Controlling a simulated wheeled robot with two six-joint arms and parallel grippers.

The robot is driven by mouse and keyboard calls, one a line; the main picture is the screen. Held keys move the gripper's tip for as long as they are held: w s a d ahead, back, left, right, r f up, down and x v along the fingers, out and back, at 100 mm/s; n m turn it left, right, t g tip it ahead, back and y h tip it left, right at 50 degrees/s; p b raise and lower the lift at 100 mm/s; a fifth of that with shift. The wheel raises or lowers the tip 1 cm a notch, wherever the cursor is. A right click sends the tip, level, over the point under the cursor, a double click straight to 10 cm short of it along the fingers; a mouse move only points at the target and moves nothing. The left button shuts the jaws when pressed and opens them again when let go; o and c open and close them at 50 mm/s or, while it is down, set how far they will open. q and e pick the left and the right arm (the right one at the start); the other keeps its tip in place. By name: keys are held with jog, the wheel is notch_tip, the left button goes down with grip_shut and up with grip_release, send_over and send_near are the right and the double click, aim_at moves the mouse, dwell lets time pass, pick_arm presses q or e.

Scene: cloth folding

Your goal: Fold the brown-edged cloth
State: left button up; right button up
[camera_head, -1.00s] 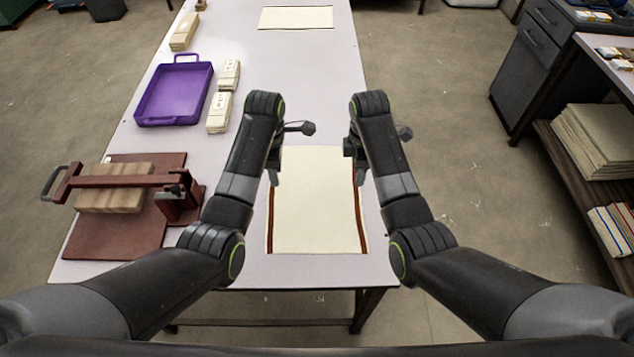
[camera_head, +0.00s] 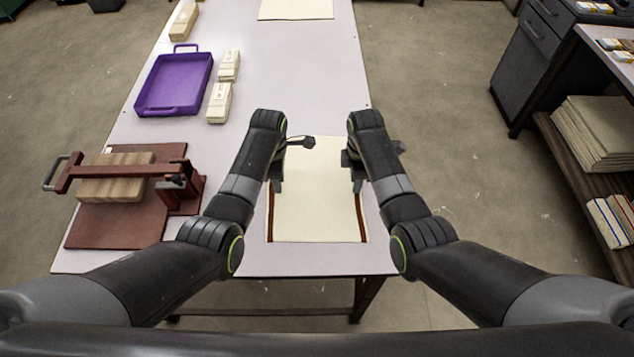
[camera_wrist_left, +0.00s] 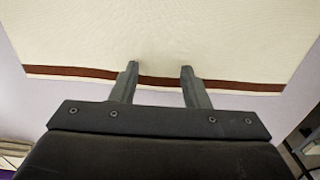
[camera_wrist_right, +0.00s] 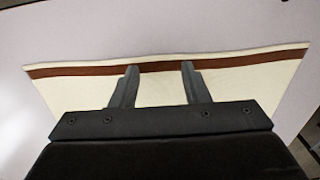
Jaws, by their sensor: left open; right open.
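The cream cloth (camera_head: 315,205) with brown stripes along its left and right edges lies flat and unfolded near the table's front end. My left gripper (camera_head: 275,188) is open at the cloth's left edge. In the left wrist view its fingers (camera_wrist_left: 159,68) reach across the brown stripe (camera_wrist_left: 240,85), which bends slightly between them. My right gripper (camera_head: 357,188) is open at the cloth's right edge. In the right wrist view its fingers (camera_wrist_right: 159,68) lie over the brown stripe (camera_wrist_right: 230,62) from the cloth side. Whether the fingertips touch the cloth cannot be told. My arms partly hide the cloth's far part.
A purple tray (camera_head: 150,108) and several pale blocks (camera_head: 219,103) are at the left. A red-brown press (camera_head: 115,228) with a wooden block stands at the front left. Another cloth (camera_head: 295,8) lies at the far end. The table (camera_head: 300,85) between is clear.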

pick_arm(q)
grip_shut()
pick_arm(e)
grip_shut()
pick_arm(q)
jog(key=shift+r, duration=0.1)
pick_arm(e)
jog(key=shift+r, duration=0.1)
